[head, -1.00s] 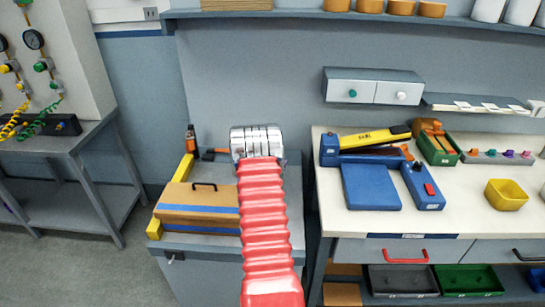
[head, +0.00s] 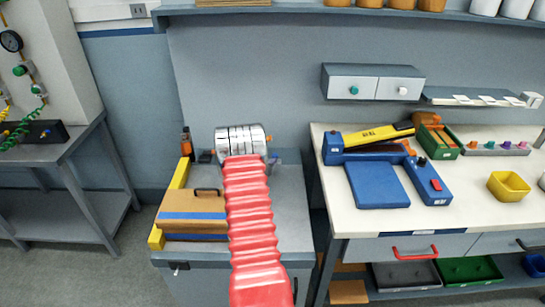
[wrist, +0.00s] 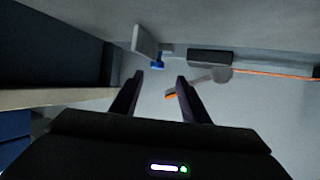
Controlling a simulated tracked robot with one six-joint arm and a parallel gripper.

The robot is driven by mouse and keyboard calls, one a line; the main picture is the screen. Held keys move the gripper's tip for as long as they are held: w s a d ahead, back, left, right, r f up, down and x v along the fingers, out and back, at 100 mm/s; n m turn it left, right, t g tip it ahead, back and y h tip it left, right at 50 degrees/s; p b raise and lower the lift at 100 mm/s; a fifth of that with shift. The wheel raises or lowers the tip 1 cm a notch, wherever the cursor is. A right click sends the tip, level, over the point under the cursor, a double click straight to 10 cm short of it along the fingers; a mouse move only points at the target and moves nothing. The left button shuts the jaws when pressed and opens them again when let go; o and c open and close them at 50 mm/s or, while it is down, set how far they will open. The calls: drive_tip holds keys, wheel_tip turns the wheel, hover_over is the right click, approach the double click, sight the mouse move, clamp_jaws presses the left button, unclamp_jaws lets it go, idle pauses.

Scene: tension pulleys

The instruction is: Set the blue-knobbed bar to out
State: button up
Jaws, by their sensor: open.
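In the wrist view a small blue knob (wrist: 157,65) shows at the lower end of a pale grey bar or plate (wrist: 145,42). My gripper (wrist: 159,78) is open and empty. The knob lies beyond the fingertips, between them in the picture and nearer the left one; I see no contact. To the right a grey bar (wrist: 210,77) with an orange end (wrist: 170,96) shows past the right finger. In the head view my red-sleeved arm and its silver wrist hide the gripper, and I cannot make out the blue knob there.
A dark block (wrist: 210,56) and a thin orange line (wrist: 275,72) lie to the right in the wrist view. In the head view a brown case (head: 195,205) stands left of my arm, and a white bench (head: 410,215) with a blue device (head: 378,185) stands right.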

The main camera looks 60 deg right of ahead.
sight(275, 155)
drive_tip(key=shift+s+d, duration=0.2)
drive_tip(key=shift+s, duration=0.05)
drive_tip(key=shift+d+f, duration=0.2)
drive_tip(key=shift+d, duration=0.25)
drive_tip(key=shift+x, duration=3.15)
drive_tip(key=shift+c, duration=0.4)
clamp_jaws()
